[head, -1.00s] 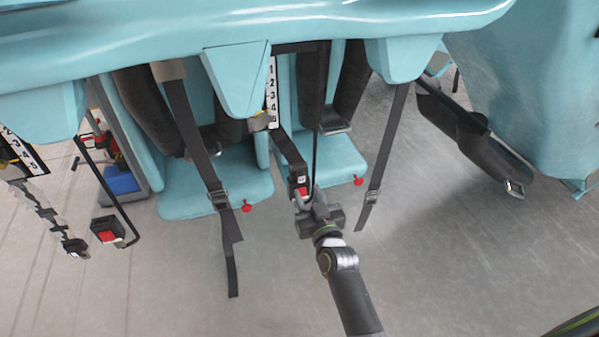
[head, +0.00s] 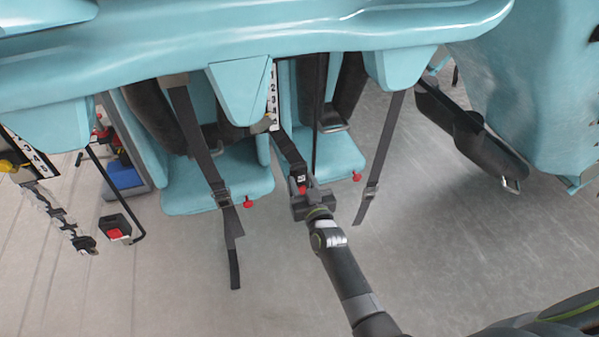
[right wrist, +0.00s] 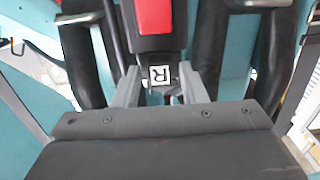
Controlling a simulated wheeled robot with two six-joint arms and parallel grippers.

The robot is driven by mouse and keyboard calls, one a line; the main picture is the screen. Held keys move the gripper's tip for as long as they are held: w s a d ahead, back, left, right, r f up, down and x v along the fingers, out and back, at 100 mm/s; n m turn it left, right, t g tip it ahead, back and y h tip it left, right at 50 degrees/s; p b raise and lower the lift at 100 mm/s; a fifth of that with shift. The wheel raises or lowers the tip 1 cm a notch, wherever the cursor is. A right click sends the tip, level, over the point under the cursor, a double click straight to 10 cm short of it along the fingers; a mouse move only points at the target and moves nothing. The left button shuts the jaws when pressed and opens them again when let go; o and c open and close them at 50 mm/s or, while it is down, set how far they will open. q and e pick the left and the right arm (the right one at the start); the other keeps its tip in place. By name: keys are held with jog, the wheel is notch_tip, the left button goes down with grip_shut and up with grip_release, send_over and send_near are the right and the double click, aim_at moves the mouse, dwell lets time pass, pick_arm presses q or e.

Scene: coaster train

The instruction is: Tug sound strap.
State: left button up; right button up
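An intact dark strap (head: 290,150) hangs from below a numbered white plate (head: 273,98) and ends in a black buckle (head: 298,182) with a red button. My right gripper (head: 306,190) is at this buckle, its fingers apart on either side. In the right wrist view the buckle (right wrist: 160,48), with its red part and a white R label, lies between the fingertips (right wrist: 160,86); no firm grip shows. At the far left a jagged, damaged-looking strap (head: 50,212) hangs below another numbered plate (head: 36,160). My left gripper is not in view.
Teal seats (head: 215,182) with red knobs stand behind. Loose straps hang to the left (head: 200,140) and right (head: 385,145) of my gripper. A second black-and-red buckle (head: 115,228) hangs on a bent rod at left. The floor (head: 430,240) at right is clear.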

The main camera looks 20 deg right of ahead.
jog(key=shift+w, duration=0.15)
jog(key=shift+c, duration=0.5)
grip_shut()
dwell(0.5)
